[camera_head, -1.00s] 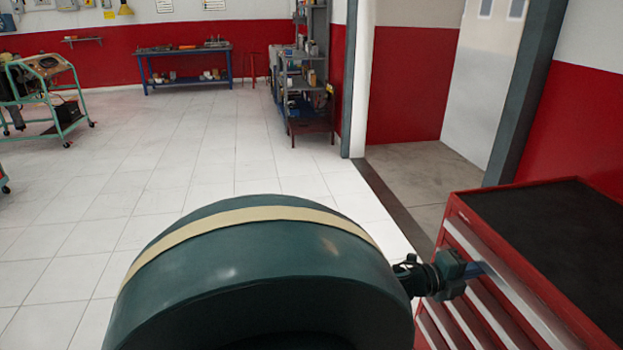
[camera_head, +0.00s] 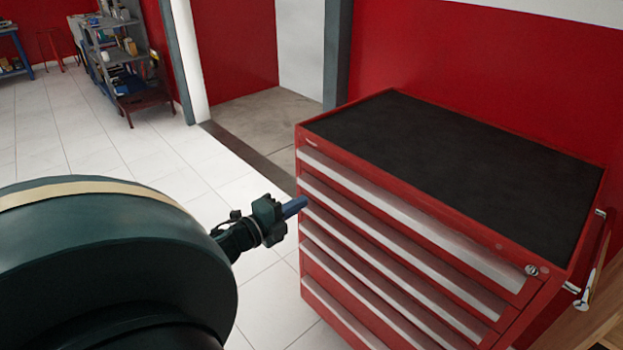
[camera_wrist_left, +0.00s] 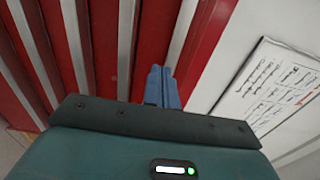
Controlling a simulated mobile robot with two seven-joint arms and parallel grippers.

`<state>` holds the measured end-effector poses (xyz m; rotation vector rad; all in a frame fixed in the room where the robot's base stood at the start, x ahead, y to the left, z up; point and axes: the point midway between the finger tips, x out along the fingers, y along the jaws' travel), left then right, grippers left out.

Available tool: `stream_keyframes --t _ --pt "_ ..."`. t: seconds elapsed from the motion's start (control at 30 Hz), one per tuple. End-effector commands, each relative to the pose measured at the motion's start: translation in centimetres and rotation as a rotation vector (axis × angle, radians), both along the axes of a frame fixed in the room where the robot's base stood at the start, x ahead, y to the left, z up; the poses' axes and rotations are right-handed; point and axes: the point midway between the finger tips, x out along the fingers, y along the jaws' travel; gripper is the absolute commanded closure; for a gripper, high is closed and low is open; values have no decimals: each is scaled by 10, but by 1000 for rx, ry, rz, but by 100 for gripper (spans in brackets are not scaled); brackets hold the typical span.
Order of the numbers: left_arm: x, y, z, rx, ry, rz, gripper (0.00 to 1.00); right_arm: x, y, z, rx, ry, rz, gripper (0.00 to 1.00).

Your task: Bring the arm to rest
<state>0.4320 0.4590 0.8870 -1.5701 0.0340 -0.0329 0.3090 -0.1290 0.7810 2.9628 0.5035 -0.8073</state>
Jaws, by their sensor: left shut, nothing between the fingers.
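My left gripper (camera_head: 294,206) is at the end of my dark green arm, which comes in from the lower left of the head view. Its blue fingers are shut with nothing between them. They are just in front of the left edge of the red drawer cabinet (camera_head: 402,238); I cannot tell the exact gap. In the left wrist view the shut blue fingers (camera_wrist_left: 162,88) point toward the red drawer fronts (camera_wrist_left: 95,45). My right gripper is not in view.
The cabinet has a bare black top (camera_head: 460,165) and several closed drawers. A grey shelf (camera_head: 118,60) with items stands at the back left, near a doorway (camera_head: 262,115). White tiled floor (camera_head: 170,160) is clear between.

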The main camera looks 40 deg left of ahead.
Motion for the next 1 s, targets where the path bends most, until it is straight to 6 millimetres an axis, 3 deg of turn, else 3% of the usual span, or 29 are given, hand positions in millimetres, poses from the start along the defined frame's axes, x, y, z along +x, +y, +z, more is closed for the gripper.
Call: stream_keyframes --t 0.2,0.47,0.57,0.67,0.83,1.0 --pt "-19 1 0 0 0 -1 100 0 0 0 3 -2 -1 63" --pt "-21 0 0 -4 1 0 100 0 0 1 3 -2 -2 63" --pt "-24 -12 -9 -78 26 10 100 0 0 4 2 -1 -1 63" --pt "-32 -48 -30 -279 100 40 100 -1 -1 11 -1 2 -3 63" --pt "-64 -150 -76 -793 324 133 100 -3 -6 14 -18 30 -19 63" --pt "-101 -249 -95 -1203 550 219 100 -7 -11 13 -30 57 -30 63"
